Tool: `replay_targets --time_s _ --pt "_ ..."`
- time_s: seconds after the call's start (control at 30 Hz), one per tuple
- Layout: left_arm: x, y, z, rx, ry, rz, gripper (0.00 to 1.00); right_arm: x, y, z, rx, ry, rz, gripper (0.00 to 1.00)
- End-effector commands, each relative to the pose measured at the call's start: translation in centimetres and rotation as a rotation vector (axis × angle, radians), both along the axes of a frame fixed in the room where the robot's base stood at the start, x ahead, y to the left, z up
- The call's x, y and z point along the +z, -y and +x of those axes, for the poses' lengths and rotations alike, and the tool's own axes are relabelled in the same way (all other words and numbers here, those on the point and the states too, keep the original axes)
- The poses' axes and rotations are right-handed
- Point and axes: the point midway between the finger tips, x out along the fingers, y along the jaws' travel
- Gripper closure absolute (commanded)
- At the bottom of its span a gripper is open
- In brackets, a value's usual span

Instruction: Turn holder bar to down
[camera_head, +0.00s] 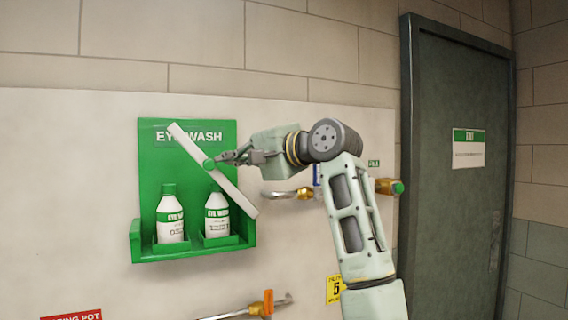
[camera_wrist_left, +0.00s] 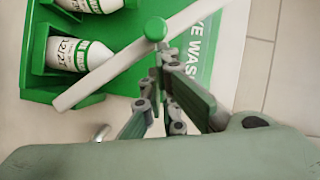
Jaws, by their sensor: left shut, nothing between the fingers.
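The holder bar (camera_head: 234,191) is a white bar pivoted at a green knob on the green eye wash station (camera_head: 222,132). The bar also shows tilted in the left wrist view (camera_wrist_left: 105,76), with the green knob (camera_wrist_left: 155,29). My left gripper (camera_head: 222,158) is shut and empty, its fingertips close to the knob from the right; they also show in the wrist view (camera_wrist_left: 158,62). I cannot tell whether they touch it. My right gripper is not in view.
A second bottle (camera_head: 170,218) stands on the left of the station's shelf. Brass valves (camera_head: 384,187) and a pipe with an orange handle (camera_head: 266,303) are on the wall to the right and below. A dark door (camera_head: 455,200) is further right.

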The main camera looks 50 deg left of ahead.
Motion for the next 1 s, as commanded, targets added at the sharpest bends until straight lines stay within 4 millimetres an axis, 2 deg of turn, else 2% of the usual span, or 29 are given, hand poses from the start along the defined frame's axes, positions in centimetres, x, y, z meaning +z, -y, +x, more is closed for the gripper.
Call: replay_targets --time_s 0.03,0.2,0.37,0.7,1.0 --pt "-0.6 -0.4 -0.7 0.002 0.049 -0.014 1.00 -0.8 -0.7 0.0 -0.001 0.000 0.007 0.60" --pt "-1.8 -1.1 -2.6 -0.001 0.205 -0.061 1.00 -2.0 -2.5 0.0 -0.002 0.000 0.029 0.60" --pt "-3.0 -1.5 -4.1 -0.002 0.350 -0.102 1.00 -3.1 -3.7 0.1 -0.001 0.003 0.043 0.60" --pt "-6.0 -2.2 -6.5 -0.004 0.625 -0.183 1.00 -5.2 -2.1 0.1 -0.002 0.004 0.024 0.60" --pt "-7.9 -2.5 -7.3 -0.005 0.775 -0.226 1.00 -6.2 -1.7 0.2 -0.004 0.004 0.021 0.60"
